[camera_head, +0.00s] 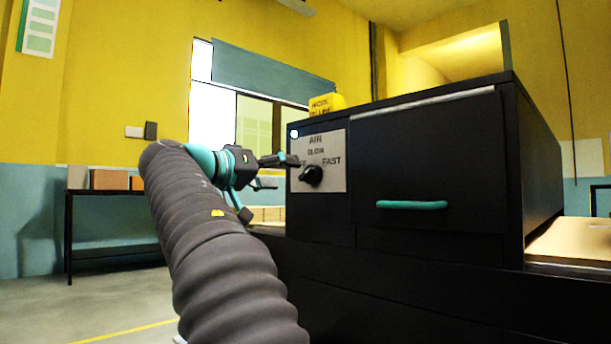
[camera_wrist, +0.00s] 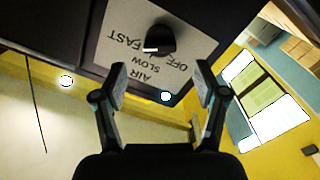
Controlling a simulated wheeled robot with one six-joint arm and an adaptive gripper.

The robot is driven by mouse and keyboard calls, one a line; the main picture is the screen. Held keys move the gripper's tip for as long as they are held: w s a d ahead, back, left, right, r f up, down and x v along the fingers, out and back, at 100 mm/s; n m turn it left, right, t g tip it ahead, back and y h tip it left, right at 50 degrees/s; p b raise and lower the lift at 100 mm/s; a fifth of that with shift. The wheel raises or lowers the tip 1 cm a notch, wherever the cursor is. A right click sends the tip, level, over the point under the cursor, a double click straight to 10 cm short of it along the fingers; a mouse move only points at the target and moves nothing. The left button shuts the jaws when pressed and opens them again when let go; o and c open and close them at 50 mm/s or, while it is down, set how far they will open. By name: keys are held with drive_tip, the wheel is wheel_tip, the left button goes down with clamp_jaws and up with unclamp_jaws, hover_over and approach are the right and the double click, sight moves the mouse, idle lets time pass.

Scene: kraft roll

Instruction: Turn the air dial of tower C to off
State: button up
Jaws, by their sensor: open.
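The air dial (camera_head: 311,175) is a black round knob on a pale plate (camera_head: 334,179) at the left of a black cabinet's front. The plate reads AIR, SLOW and FAST; the gripper partly covers the OFF label in the head view. In the wrist view the dial (camera_wrist: 162,40) sits beyond the fingertips, and OFF, SLOW and FAST show upside down around it. Its white mark appears on the side towards SLOW and FAST; the exact setting is unclear. My gripper (camera_head: 280,172) is open and empty in front of the plate, its fingers (camera_wrist: 162,76) apart and short of the knob.
The black cabinet (camera_head: 440,160) has a drawer with a teal handle (camera_head: 412,204) right of the dial. A yellow sign (camera_head: 326,104) stands on top; no tower letter is readable. A table with boxes (camera_head: 110,180) stands at the left. Floor at the left is clear.

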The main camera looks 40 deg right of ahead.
sight(304, 174)
drive_tip(key=d, duration=0.7)
drive_tip(key=shift+w+d, duration=0.2)
drive_tip(key=shift+w, duration=0.1)
drive_tip(key=c, duration=1.1)
drive_tip(key=shift+c, duration=0.2)
